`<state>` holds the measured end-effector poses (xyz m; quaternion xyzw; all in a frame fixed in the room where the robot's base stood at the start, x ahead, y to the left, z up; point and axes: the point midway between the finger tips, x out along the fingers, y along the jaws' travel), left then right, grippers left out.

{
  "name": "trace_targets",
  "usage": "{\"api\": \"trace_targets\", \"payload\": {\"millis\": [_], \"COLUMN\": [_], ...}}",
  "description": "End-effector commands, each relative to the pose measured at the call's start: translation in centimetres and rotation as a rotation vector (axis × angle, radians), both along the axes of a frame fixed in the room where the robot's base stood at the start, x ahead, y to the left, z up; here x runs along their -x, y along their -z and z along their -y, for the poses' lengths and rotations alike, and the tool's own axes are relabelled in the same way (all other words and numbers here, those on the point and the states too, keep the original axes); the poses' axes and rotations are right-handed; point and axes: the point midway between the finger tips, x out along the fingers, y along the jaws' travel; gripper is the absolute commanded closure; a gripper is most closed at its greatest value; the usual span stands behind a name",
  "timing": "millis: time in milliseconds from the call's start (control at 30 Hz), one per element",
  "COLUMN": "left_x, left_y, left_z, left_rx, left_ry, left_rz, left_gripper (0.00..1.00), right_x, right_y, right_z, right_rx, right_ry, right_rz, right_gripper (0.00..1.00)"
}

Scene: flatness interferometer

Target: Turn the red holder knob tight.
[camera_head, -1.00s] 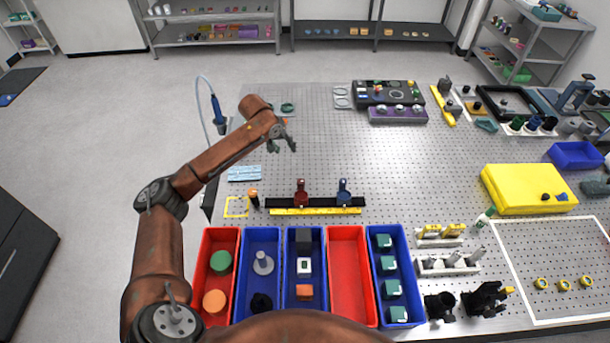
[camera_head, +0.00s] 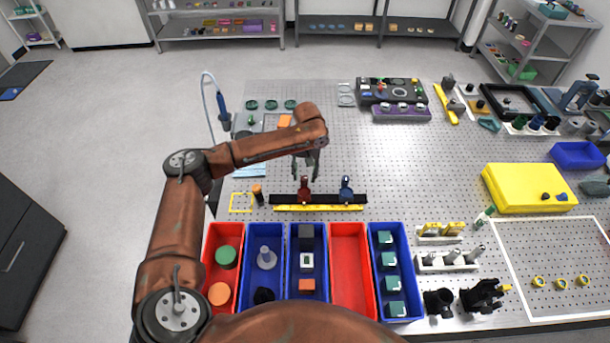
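The red holder (camera_head: 304,193) stands upright on the black rail (camera_head: 328,199) near the middle of the perforated table. Its knob is too small to make out clearly. A blue holder (camera_head: 346,190) stands on the same rail to its right. My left gripper (camera_head: 306,173) points down just behind and above the top of the red holder. Its fingers are apart with nothing seen between them. I cannot tell whether they touch the holder. My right gripper is not in view.
A yellow ruler (camera_head: 320,208) lies in front of the rail. Red and blue bins (camera_head: 350,270) with parts line the front edge. A yellow case (camera_head: 535,187) is at right. A blue pen-like tool (camera_head: 224,112) stands at back left. The table right of the rail is clear.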

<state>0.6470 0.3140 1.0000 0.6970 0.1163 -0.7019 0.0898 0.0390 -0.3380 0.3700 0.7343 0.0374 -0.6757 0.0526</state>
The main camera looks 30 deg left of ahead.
Motion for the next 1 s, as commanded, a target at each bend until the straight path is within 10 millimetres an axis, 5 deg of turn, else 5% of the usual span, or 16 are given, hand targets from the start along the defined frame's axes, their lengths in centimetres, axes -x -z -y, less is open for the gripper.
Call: {"api": "trace_targets", "payload": {"millis": [333,867,1000], "left_x": [0.00,-0.02,-0.02], "left_y": [0.51,0.48,0.47], "left_z": [-0.05,-0.05,-0.04], "left_rx": [0.000,0.000,0.000], "left_ry": [0.000,0.000,0.001], "left_rz": [0.001,0.001,0.001], "left_gripper": [0.63,0.99,1.00], "right_x": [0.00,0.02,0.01], "right_y": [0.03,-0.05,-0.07], "right_z": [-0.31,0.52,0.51], "right_rx": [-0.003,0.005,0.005], "right_ry": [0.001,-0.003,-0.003], "right_rz": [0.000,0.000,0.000], "right_gripper": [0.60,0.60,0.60]}}
